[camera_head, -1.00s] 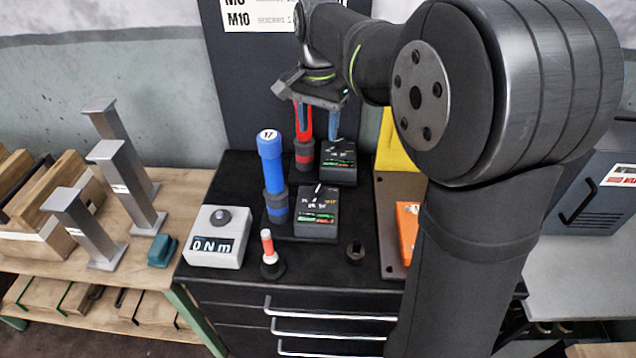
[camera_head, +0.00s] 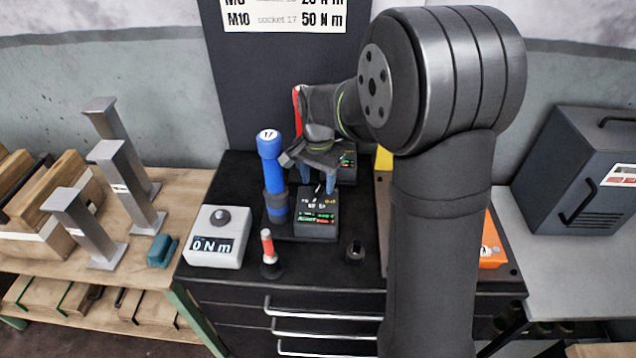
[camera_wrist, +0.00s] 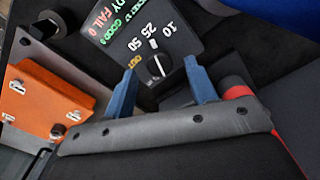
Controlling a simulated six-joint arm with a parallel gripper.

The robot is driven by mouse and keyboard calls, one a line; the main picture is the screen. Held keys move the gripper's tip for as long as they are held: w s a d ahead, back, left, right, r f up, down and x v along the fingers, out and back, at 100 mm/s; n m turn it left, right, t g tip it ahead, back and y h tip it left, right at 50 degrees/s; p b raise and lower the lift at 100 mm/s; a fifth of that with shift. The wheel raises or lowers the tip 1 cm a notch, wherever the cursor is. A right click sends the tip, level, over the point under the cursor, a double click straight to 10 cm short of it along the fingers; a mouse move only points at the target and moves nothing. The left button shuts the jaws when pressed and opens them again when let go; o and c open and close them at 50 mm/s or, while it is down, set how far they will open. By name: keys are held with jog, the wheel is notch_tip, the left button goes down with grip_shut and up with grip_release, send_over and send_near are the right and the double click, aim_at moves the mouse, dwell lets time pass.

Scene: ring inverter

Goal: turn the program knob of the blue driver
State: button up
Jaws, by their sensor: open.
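The blue driver (camera_head: 272,170) stands upright in a socket, a label reading 17 on its top. Beside it is its dark control box (camera_head: 316,222), with a lit green and red display. In the wrist view the control box (camera_wrist: 140,28) shows 10, 25, 50 and OUT around a small dark program knob (camera_wrist: 157,66) with a white line. My gripper (camera_head: 318,182) is above the back of this box, fingers pointing down. In the wrist view its blue fingers (camera_wrist: 160,68) are open and apart, with the knob between their tips. I cannot tell whether they touch it.
The red driver (camera_head: 299,105) and its control box (camera_head: 348,165) are behind, partly hidden by my arm. A grey torque display (camera_head: 213,240) reading 0 N m, a red-and-white pin (camera_head: 267,247) and a dark nut (camera_head: 355,250) stand in front. An orange box (camera_head: 491,245) is right.

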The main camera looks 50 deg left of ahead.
jog(key=shift+f, duration=0.75)
jog(key=c, duration=1)
jog(key=shift+o, duration=0.2)
jog(key=shift+n, duration=0.5)
jog(key=n, duration=0.3)
jog(key=shift+n, duration=2.1)
